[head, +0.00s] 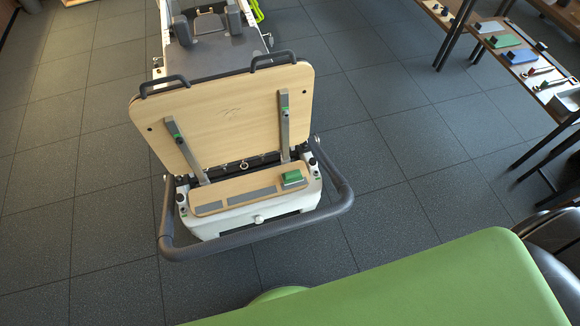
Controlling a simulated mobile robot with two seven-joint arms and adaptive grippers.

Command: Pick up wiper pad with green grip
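I cannot make out for certain which thing is the wiper pad with green grip. On the far right table (494,14), a small dark item with a green part (545,85) lies near the front end, and a similar one with a red part (536,71) lies just behind it. Both are too small to tell their shape. A green block (292,177) sits on the right end of the wooden ledge of the reformer (222,124). Neither of my grippers is in view.
The table also holds a green pad (508,41), a blue pad (522,56) and a grey tray (567,103). A dark curved handle (340,190) rings the reformer's near end. A green padded surface (430,290) fills the bottom right. The grey tiled floor (410,150) between is clear.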

